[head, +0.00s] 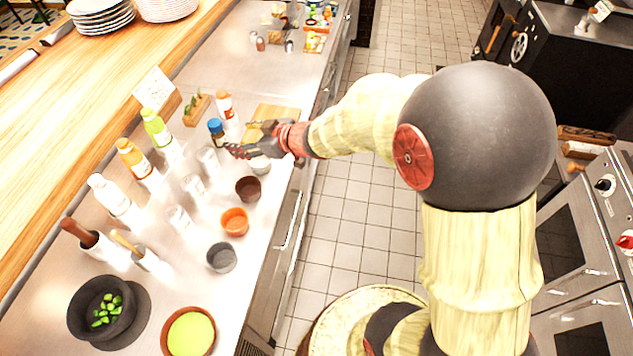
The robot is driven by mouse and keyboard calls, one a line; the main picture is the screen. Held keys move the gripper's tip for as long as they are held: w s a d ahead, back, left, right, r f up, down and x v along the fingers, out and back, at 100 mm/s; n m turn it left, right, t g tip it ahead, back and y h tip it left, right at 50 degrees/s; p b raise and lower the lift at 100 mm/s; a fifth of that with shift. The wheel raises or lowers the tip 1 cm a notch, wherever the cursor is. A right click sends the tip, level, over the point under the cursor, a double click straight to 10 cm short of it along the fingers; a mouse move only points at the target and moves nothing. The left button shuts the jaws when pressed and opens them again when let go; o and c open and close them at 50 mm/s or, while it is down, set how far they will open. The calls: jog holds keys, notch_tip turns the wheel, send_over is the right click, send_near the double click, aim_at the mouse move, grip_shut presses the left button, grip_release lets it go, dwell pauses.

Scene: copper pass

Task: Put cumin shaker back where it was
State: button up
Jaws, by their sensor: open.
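No label is readable, so I cannot tell for sure which container is the cumin shaker. A small blue-lidded jar (216,131) stands upright on the steel counter, just left of my gripper. My gripper (242,141) is open over the counter, with its dark fingers pointing left toward that jar. I see nothing held between the fingers, and I cannot tell whether a finger touches the jar. Farther up the counter are small shakers, one brown (260,44) and one grey (289,46).
A cutting board (272,117) lies behind my gripper. Squeeze bottles (133,158) and clear glasses stand to the left. Small bowls, including an orange one (235,221), line the front side. A dark mortar (92,318) is at bottom left. The counter between board and far shakers is mostly clear.

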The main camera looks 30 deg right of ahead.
jog(key=s+d+r+m+h, duration=0.5)
jog(key=s+d+r+h, duration=0.35)
jog(key=d+r, duration=0.4)
jog(key=s+a+f+m+g+y, duration=0.1)
jog(key=s+a+g, duration=0.1)
jog(key=s, duration=0.9)
jog(key=s+a+m+g+y, duration=0.1)
jog(key=s+a+g, duration=0.1)
jog(key=s, duration=1)
jog(key=shift+s+f+m+g, duration=0.25)
jog(key=shift+f+m+g, duration=0.1)
jog(key=shift+g, duration=0.15)
jog(key=shift+c, duration=0.5)
